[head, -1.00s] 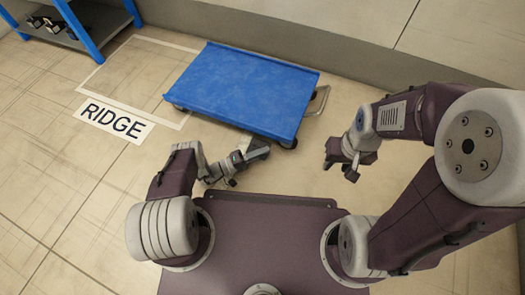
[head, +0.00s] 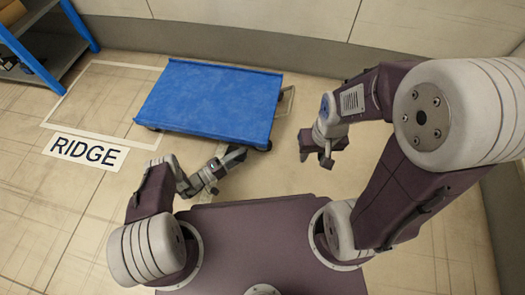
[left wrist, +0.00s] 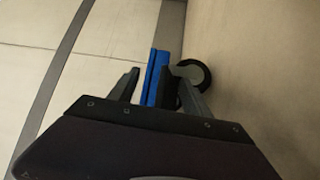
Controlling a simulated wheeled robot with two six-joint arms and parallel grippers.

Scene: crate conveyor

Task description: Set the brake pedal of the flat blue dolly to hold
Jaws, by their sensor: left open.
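The flat blue dolly (head: 212,100) stands on the floor ahead of me, with a dark caster (head: 265,146) at its near right corner. A pale metal loop (head: 287,100) sticks out at its right end; I cannot tell whether it is the brake pedal. My left gripper (head: 236,156) is open and empty, low beside the dolly's near edge. In the left wrist view a blue edge of the dolly (left wrist: 155,78) and a wheel (left wrist: 194,73) show beyond the fingers. My right gripper (head: 318,158) hangs right of the dolly, apart from it; its jaws are unclear.
A floor sign reading RIDGE (head: 86,150) lies left of the dolly, beside a white-outlined floor area (head: 105,95). A blue-framed shelf (head: 50,50) stands at the far left. A low grey wall (head: 300,55) runs behind the dolly.

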